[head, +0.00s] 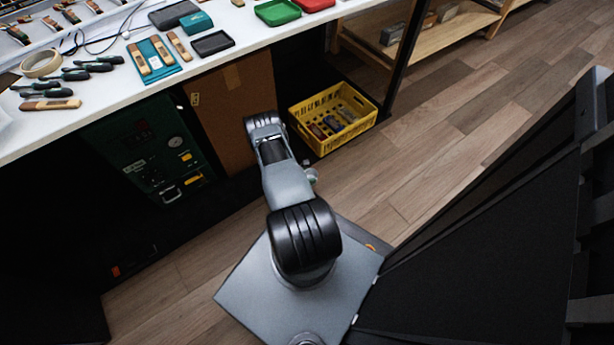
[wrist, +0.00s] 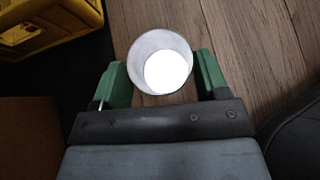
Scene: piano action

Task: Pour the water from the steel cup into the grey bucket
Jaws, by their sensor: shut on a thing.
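The steel cup (wrist: 145,48) shows in the wrist view from above, round and pale grey, with a bright white disc inside. I cannot tell whether that disc is water or the lit bottom. My gripper (wrist: 161,72) has green fingers on the left and right of the cup and is shut on it. Wood floor lies beyond the cup in that view. In the head view my arm reaches down beside the bench and hides most of the gripper and cup. The grey bucket is not in view in either frame.
A yellow crate (head: 299,112) with several items stands on the floor under the bench; part of it also shows in the wrist view (wrist: 64,38). A cardboard panel (head: 236,110) and a dark green machine (head: 150,150) are to the left. Wood floor (head: 425,150) lies open at right.

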